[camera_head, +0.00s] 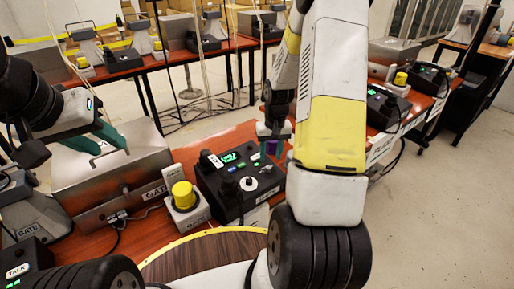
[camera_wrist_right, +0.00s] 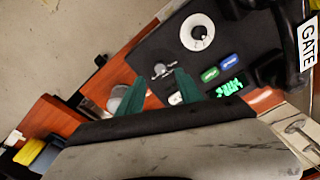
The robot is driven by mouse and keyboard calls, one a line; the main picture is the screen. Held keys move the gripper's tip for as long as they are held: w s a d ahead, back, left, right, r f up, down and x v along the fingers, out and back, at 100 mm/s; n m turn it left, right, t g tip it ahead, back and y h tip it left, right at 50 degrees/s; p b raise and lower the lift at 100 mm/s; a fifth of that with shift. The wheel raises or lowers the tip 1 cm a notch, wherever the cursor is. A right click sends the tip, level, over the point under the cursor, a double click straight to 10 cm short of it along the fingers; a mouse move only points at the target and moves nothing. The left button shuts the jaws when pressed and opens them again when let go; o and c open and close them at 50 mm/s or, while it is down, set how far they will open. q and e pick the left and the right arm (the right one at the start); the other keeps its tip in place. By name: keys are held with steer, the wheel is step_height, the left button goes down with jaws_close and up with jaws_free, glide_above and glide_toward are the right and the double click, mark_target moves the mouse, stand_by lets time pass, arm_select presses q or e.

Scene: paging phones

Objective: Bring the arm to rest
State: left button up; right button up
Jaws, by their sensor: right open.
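My right arm crosses the middle of the head view. Its gripper (camera_head: 273,142) has teal fingers and hangs above the right edge of a black paging console (camera_head: 230,196) with a green display. In the right wrist view the gripper (camera_wrist_right: 155,88) is open, its two fingers apart with nothing held. The console (camera_wrist_right: 185,60) lies beyond them, with a white dial, a small silver switch, and green and blue buttons. My left gripper (camera_head: 105,145) has its teal fingers apart over a metal box (camera_head: 120,177) labelled GATE; it looks empty.
A yellow button on a white base (camera_head: 186,208) stands left of the console, with cables beside it. A TALK unit (camera_head: 22,275) is at the lower left. More consoles (camera_head: 385,105) line the table at right. Bare floor (camera_head: 440,190) lies at the far right.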

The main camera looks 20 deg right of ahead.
steer(key=shift+s+r, duration=0.1)
steer(key=shift+r, duration=0.7)
steer(key=shift+r, duration=0.25)
steer(key=s+a+r+t, duration=0.1)
steer(key=s+a+r, duration=0.2)
steer(key=r, duration=0.6)
steer(key=s+a+r+t, duration=0.1)
steer(key=s+a+r, duration=0.2)
steer(key=r, duration=0.5)
steer(key=s+a+r+n+t+y, duration=0.1)
steer(key=s+a+r, duration=0.2)
steer(key=s+r, duration=0.2)
steer(key=s+a+r+t, duration=0.2)
steer(key=s+r, duration=0.3)
steer(key=s, duration=0.4)
steer(key=shift+s+a+n+y, duration=0.3)
steer(key=shift+a+n+y, duration=0.1)
steer(key=shift+a, duration=0.15)
